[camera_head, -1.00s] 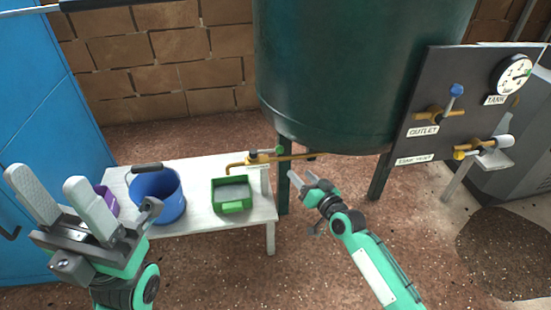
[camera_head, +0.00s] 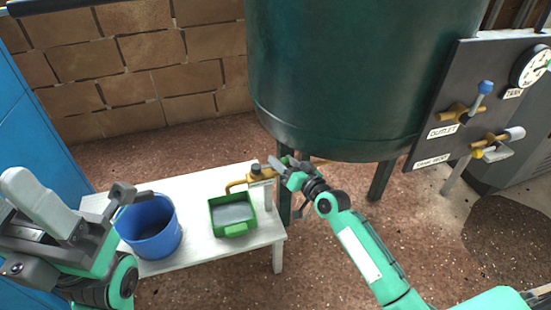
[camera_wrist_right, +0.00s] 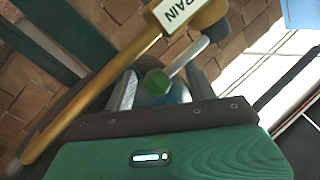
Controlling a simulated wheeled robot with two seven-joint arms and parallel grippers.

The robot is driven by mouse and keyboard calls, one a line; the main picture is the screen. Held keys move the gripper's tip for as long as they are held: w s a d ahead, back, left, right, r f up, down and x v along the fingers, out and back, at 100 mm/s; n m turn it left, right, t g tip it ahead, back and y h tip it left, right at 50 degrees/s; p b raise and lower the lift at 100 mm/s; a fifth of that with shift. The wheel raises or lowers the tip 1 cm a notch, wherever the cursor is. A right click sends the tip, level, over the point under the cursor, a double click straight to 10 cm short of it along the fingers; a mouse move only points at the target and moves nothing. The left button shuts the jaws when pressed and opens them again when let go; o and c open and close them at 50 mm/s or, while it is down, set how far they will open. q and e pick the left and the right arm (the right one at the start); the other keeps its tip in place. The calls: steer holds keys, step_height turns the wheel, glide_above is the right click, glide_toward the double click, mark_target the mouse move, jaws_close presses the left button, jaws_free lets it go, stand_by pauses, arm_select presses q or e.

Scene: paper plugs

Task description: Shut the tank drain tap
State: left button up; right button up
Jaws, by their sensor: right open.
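The drain tap (camera_head: 255,172) is a brass fitting with a spout above the green tray, at the end of a brass pipe under the tank (camera_head: 360,85). My right gripper (camera_head: 282,165) is open at the tap. In the wrist view, its fingers (camera_wrist_right: 163,88) stand on either side of the cap; contact cannot be told. My left gripper (camera_head: 20,200) is partly cut off at the left edge, empty and away from the tap.
A green tray (camera_head: 233,229) with grey liquid-like content and a blue bucket (camera_head: 150,232) stand on a white bench (camera_head: 190,186). A dark panel (camera_head: 470,70) with other taps and a gauge is at the right. Tank legs (camera_head: 381,182) stand near my right arm.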

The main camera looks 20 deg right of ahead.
jaws_close()
stand_by(0.3)
steer(key=shift+f, duration=0.1)
